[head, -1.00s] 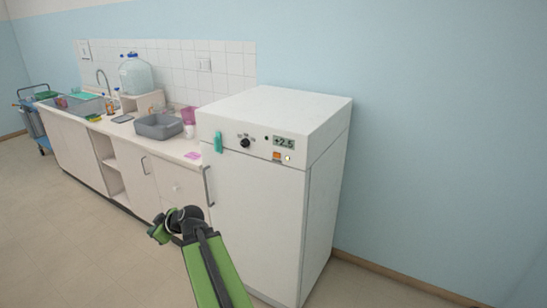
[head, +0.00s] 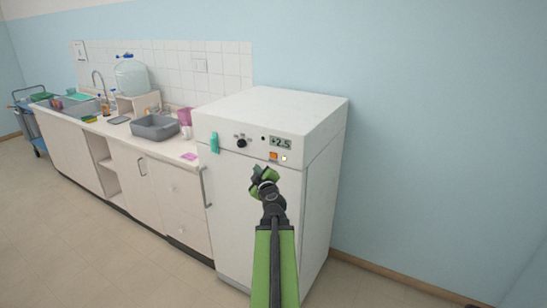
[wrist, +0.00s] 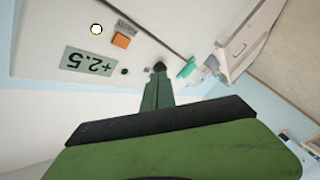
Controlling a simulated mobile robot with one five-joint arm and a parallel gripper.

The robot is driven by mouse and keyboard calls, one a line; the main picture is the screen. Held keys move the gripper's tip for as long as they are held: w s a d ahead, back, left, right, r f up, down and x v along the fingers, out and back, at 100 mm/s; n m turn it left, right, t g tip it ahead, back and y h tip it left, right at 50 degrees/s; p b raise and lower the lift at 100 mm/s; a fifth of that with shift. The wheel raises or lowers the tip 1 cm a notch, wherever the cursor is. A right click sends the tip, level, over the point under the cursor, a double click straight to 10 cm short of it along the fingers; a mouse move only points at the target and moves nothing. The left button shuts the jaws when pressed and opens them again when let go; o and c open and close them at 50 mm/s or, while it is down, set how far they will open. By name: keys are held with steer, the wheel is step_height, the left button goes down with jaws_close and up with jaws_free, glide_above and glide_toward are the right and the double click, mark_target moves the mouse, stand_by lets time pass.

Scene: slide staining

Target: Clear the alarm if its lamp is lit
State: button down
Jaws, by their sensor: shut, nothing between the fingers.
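The white fridge's control panel (head: 222,134) carries a display (head: 281,141) reading +2.5, an orange square (head: 273,156) and, right of it, a small round bright white spot (head: 284,157) that looks like a lit lamp. The wrist view shows the orange square (wrist: 122,40), white spot (wrist: 96,29) and display (wrist: 88,60) upside down. My gripper (head: 262,175) is shut and empty. In the head view it appears just below the panel, left of the orange square. Its tip also shows in the wrist view (wrist: 158,80); I cannot tell its gap to the panel.
A dark knob (head: 241,143) and a teal object (head: 214,143) are on the panel's left. The door handle (head: 206,188) is below them. A counter with a grey basin (head: 155,127), a sink and a water bottle (head: 131,75) stands left. Floor in front is free.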

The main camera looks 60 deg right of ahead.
mark_target(273, 155)
steer(key=d, duration=0.8)
steer(key=shift+d, duration=0.4)
stand_by(1.8)
steer(key=shift+d, duration=0.4)
steer(key=shift+d, duration=0.35)
stand_by(0.4)
steer(key=shift+a, duration=0.8)
